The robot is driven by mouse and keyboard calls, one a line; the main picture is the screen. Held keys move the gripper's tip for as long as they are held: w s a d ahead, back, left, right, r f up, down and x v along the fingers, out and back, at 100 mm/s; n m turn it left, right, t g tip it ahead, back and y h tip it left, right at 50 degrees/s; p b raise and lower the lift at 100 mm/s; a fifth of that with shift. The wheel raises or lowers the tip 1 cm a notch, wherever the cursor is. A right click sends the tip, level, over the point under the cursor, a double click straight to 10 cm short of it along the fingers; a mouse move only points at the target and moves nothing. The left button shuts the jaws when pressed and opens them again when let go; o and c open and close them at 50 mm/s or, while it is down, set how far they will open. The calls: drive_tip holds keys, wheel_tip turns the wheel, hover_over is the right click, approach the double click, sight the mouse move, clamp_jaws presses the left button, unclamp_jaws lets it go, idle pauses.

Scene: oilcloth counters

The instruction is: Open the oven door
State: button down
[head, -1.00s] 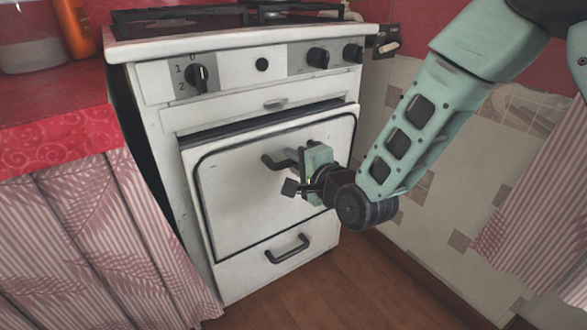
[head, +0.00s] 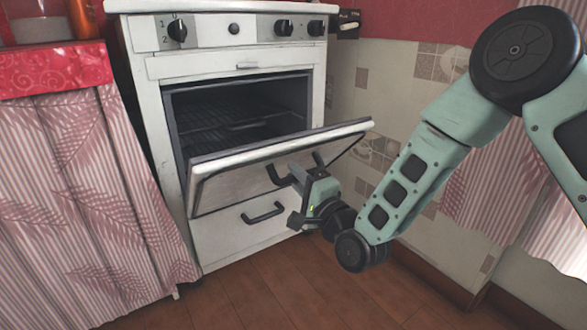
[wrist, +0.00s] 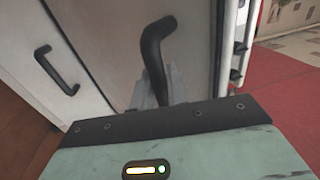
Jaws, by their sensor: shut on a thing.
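The white oven door (head: 235,182) is part-way open in the head view, tilted outward and down from its hinge at the bottom. The dark oven cavity (head: 240,112) with its wire racks shows above it. The door's dark bar handle (head: 277,175) is on the door's outer face. My gripper (head: 303,188) is at that handle, shut on it. In the wrist view the dark handle (wrist: 153,55) rises from between the jaws, which are largely hidden behind my gripper's body.
A lower drawer with its own dark handle (head: 263,213) is below the door. Stove knobs (head: 178,31) line the top panel. A counter with a striped curtain (head: 90,190) stands close on the left. The wooden floor (head: 270,285) in front is clear.

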drive_tip(key=shift+s+d+f, duration=0.15)
drive_tip(key=shift+s+f, duration=0.05)
drive_tip(key=shift+f, duration=0.25)
drive_tip(key=shift+s+d+f, duration=0.15)
drive_tip(key=shift+s+f, duration=0.05)
drive_tip(key=shift+f, duration=0.25)
drive_tip(key=c, duration=1.4)
unclamp_jaws()
